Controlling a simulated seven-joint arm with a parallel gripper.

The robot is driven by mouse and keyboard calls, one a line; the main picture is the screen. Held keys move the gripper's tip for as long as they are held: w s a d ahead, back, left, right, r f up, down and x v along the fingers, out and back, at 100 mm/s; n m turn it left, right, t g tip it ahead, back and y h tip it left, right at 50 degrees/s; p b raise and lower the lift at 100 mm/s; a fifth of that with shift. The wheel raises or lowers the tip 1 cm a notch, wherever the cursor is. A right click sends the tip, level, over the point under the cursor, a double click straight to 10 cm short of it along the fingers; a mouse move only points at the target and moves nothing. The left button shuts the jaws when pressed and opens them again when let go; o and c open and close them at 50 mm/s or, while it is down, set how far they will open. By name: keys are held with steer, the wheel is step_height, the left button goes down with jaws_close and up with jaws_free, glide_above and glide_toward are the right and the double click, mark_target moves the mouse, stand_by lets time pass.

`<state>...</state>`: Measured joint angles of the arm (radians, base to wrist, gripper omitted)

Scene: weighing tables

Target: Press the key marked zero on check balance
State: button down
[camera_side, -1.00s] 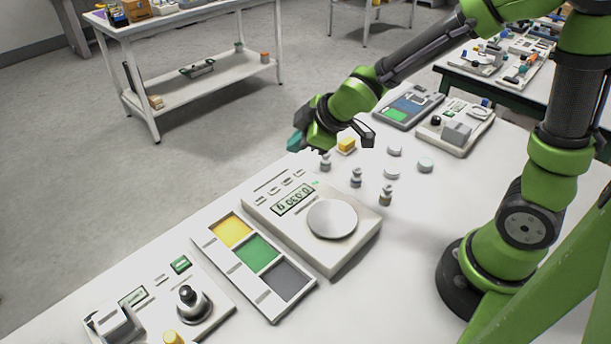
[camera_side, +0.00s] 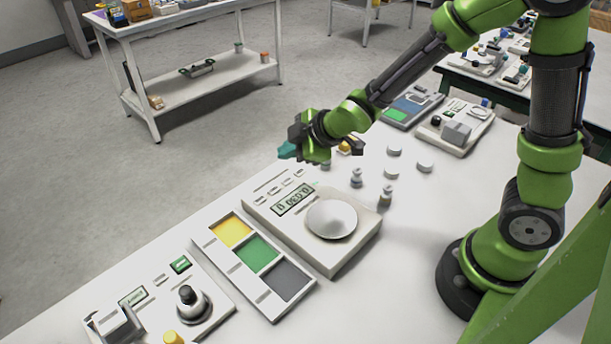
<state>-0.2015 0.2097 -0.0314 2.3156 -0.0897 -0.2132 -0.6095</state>
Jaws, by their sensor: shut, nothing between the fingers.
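The check balance (camera_side: 326,258) is a white box on the table with a round silver pan (camera_side: 331,218), a lit display (camera_side: 293,200) and a row of small keys (camera_side: 280,192) along its far edge. The key markings are too small to read. My gripper (camera_side: 284,152) is shut and empty, with teal fingertips. It is in the air beyond the balance's key row, apart from it.
A tray with yellow, green and grey panels (camera_side: 232,268) lies left of the balance. Another device with a black knob (camera_side: 187,294) is at front left. Several small weights (camera_side: 356,178) and discs (camera_side: 394,150) stand behind the balance. Two devices (camera_side: 455,132) sit farther back.

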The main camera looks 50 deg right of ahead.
steer(key=shift+f, duration=2.3)
steer(key=shift+f, duration=0.15)
steer(key=shift+f, duration=0.3)
steer(key=shift+f, duration=0.35)
stand_by(0.7)
steer(key=shift+r, duration=0.8)
steer(key=shift+r, duration=0.1)
step_height(320, 180, up, 5)
steer(key=shift+f, duration=0.1)
stand_by(0.5)
